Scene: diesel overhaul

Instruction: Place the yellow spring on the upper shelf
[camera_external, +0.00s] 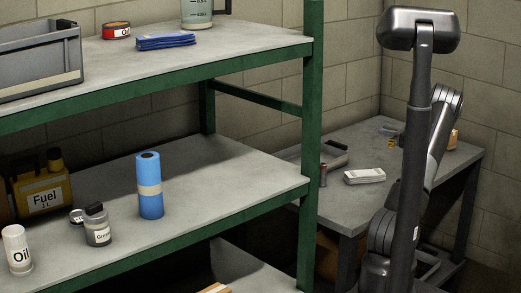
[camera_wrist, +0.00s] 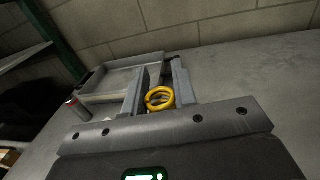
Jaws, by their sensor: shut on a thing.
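The yellow spring (camera_wrist: 159,98) shows as yellow coils between the fingers of my gripper (camera_wrist: 158,88) in the wrist view. My gripper is shut on it, over the grey bench top. Its lower part is hidden by the gripper body. In the external view a small yellow spot (camera_external: 393,142) shows beside my arm at the bench; it is too small to identify surely. The upper shelf (camera_external: 235,48) is the grey top board of the green rack at left, well away from the gripper.
The upper shelf holds a grey bin (camera_external: 35,65), a red-black tin (camera_external: 116,30), blue cloths (camera_external: 165,41) and a clear jug (camera_external: 197,12); its front right is bare. A green post (camera_external: 312,150) stands between rack and bench (camera_external: 430,165). A grey tray (camera_wrist: 120,78) lies near the gripper.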

